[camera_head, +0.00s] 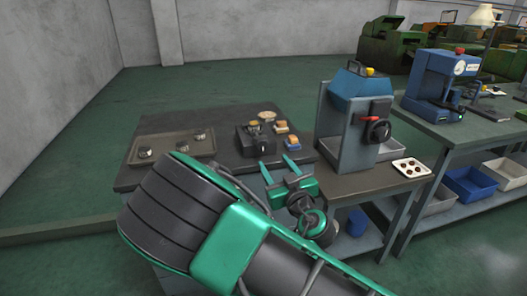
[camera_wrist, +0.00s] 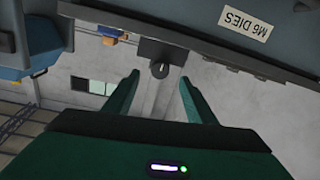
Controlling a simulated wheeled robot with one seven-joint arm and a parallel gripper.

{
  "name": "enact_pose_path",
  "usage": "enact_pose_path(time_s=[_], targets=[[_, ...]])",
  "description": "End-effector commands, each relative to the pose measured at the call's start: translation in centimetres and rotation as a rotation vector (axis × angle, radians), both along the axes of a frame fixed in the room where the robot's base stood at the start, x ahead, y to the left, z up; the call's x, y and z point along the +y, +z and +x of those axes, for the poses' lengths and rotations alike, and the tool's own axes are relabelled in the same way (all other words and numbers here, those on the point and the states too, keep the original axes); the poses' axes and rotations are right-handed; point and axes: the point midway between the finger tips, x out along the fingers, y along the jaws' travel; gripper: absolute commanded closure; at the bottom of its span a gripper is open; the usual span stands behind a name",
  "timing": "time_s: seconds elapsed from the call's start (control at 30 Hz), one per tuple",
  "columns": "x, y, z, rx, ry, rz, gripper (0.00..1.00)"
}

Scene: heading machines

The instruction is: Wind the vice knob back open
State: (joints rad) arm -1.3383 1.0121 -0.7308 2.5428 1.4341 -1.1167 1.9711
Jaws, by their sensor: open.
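The dark vice (camera_head: 246,142) stands near the front edge of the bench in the head view. In the wrist view its body (camera_wrist: 160,47) is upside down, and the round dark vice knob (camera_wrist: 159,70) sticks out from it. My gripper (camera_head: 276,162) is open in front of the vice. In the wrist view my gripper (camera_wrist: 159,79) has its two green fingers spread either side of the knob in the picture. A gap shows between knob and fingers, and they do not touch it. The knob is hard to make out in the head view.
On the bench (camera_head: 224,168), a brown tray (camera_head: 172,147) with several dark parts lies left. Orange-and-blue pieces (camera_head: 291,142) lie right of the vice. An "M6 DIES" label (camera_wrist: 244,25) shows too.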

Motion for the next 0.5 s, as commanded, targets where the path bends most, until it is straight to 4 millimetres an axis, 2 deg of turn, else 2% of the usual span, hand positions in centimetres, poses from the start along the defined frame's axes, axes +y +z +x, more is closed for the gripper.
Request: enact_pose_path(time_s=[0.2, 0.5], targets=[[0.5, 1.0, 0.9, -0.014, 0.0, 0.011, 0.49], [0.6, 0.0, 2.1, 0.002, -0.002, 0.003, 0.49]])
